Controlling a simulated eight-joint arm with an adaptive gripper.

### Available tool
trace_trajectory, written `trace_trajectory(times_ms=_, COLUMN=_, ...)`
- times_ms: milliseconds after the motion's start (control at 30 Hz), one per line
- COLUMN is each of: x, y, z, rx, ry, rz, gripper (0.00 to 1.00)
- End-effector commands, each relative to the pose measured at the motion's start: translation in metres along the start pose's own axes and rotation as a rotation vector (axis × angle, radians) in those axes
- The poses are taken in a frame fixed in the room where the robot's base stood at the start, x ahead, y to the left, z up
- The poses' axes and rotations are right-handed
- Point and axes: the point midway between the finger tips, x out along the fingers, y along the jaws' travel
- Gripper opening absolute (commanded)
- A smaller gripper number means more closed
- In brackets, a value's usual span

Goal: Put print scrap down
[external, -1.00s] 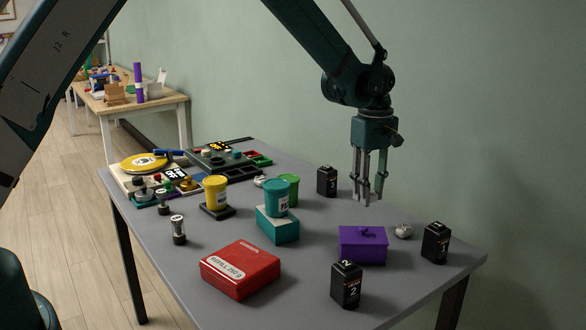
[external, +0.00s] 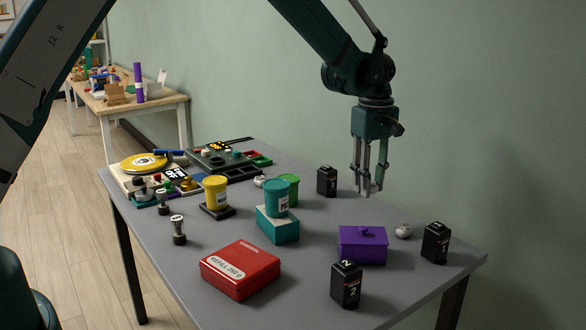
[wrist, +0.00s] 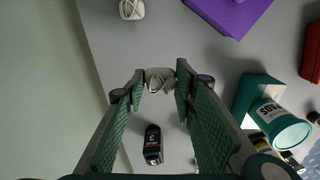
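My gripper (external: 367,190) hangs above the back right of the grey table. Its fingers are closed around a whitish, crumpled print scrap (external: 377,187). In the wrist view the scrap (wrist: 159,80) sits between the fingertips (wrist: 158,84). Another small whitish thing (external: 259,181) lies partly hidden near the green cup.
Black numbered blocks stand near: 3 (external: 326,181), 1 (external: 435,243) and 2 (external: 346,284). A teal box (external: 278,226) bears a teal tub (external: 277,199); the green cup (external: 291,185) is behind. A red box (external: 241,271) is in front. Bare table lies below my gripper.

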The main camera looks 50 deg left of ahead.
Motion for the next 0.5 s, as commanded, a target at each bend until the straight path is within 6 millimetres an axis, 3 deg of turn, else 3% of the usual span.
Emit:
trace_trajectory(times_ms=267, x=-0.006, y=-0.019, z=-0.002, rx=-0.007, ry=0.0, rz=0.0, gripper=0.23)
trace_trajectory(times_ms=500, x=-0.018, y=-0.058, z=-0.007, rx=-0.021, ry=0.0, rz=0.0, gripper=0.23)
